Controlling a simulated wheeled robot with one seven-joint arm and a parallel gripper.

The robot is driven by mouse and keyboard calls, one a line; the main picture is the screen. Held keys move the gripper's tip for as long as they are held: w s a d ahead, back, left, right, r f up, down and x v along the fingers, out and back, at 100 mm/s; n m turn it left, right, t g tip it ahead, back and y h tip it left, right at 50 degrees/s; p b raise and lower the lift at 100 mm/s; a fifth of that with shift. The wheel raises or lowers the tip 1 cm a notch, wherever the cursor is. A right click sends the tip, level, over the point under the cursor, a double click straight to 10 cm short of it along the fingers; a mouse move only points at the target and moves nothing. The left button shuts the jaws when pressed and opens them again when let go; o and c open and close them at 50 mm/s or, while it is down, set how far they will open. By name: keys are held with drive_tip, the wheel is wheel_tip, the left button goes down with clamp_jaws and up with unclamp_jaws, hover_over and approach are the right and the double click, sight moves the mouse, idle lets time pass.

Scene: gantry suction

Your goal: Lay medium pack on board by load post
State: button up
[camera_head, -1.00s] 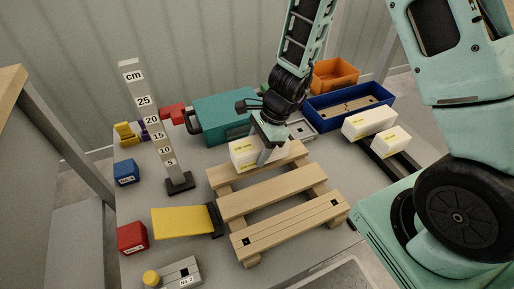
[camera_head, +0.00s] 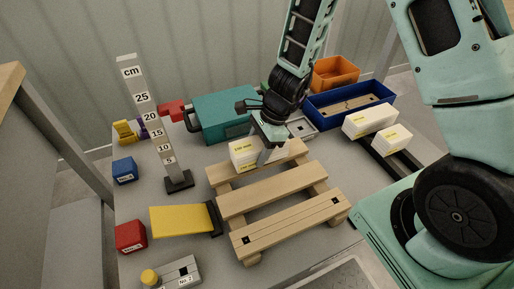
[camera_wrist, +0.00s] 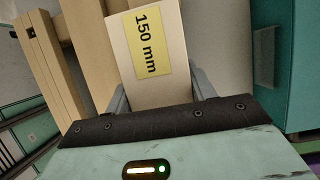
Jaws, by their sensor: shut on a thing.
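A white pack (camera_head: 241,153) with a yellow label sits at the back slat of the wooden pallet board (camera_head: 262,195), at its left end. Its label reads 150 mm in the wrist view (camera_wrist: 148,45). My gripper (camera_head: 267,153) is shut on this pack from above; in the wrist view, its grey fingers (camera_wrist: 160,97) flank the near end. I cannot tell whether the pack touches the slat. A grey post with a cm scale (camera_head: 152,125) stands upright left of the board. Two more white packs, a longer one (camera_head: 368,122) and a shorter one (camera_head: 393,140), lie on dark rails at right.
A teal box (camera_head: 225,115) stands close behind the held pack. A blue tray (camera_head: 350,108) and an orange bin (camera_head: 335,72) are at back right. A yellow plate (camera_head: 180,221), a red block (camera_head: 131,237) and a blue block (camera_head: 124,170) lie to the left.

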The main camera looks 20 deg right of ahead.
drive_tip(key=shift+f+b, duration=0.45)
drive_tip(key=shift+f, duration=0.1)
drive_tip(key=o, duration=1.3)
drive_tip(key=p+v, duration=0.7)
drive_tip(key=v, duration=1)
drive_tip(key=shift+d+r, duration=0.15)
